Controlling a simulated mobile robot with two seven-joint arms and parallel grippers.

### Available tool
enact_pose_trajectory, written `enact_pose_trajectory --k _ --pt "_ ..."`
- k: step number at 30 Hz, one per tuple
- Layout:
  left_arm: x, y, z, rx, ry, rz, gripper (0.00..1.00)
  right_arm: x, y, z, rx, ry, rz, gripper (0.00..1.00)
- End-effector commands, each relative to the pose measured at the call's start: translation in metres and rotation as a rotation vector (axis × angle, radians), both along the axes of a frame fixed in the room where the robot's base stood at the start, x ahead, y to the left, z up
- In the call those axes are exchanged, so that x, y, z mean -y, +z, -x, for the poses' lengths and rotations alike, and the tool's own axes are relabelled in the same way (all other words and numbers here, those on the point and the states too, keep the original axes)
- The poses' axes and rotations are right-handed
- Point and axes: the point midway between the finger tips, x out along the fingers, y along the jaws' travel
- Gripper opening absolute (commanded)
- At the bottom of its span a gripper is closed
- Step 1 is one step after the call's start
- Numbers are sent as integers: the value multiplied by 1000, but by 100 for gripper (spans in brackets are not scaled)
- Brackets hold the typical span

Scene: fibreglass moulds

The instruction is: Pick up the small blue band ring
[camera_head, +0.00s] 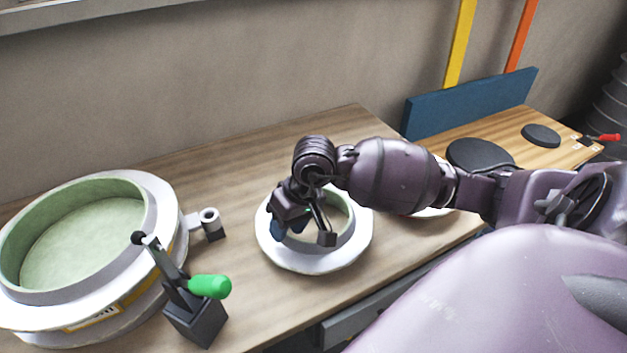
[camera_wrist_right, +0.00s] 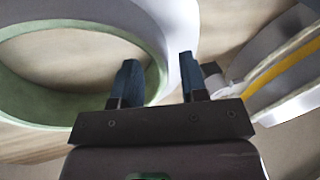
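A small ring mould (camera_head: 314,262) with a white flange and a pale green inner wall lies on the wooden table. I see no ring that is plainly blue. My right gripper (camera_head: 302,234) is over this ring and hides part of its rim and opening. In the right wrist view its two dark blue fingers (camera_wrist_right: 158,82) stand apart with nothing gripped. The green inner wall (camera_wrist_right: 150,45) shows behind the left finger, and the white flange shows in the gap. I cannot tell whether the fingers touch the ring. My left gripper is not in view.
A large green-lined mould (camera_head: 160,203) stands at the left, with a green-handled toggle clamp (camera_head: 208,287) beside it. A blue panel (camera_head: 470,103) and black discs (camera_head: 480,153) are at the back right. Bare table (camera_head: 250,165) lies behind the small ring.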

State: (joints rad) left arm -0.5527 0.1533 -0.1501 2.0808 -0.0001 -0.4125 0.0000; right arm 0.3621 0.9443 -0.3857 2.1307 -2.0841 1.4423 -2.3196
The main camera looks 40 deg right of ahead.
Motion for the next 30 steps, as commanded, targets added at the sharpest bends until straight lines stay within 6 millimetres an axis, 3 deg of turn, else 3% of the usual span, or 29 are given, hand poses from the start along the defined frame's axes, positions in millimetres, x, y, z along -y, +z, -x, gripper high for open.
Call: enact_pose_trajectory --k 10,18,30 --pt "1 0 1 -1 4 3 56 -2 -7 -1 0 1 1 40" --pt "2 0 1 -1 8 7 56 -2 -7 -1 0 1 1 0" --pt "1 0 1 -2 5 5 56 -2 -7 -1 0 1 0 0"
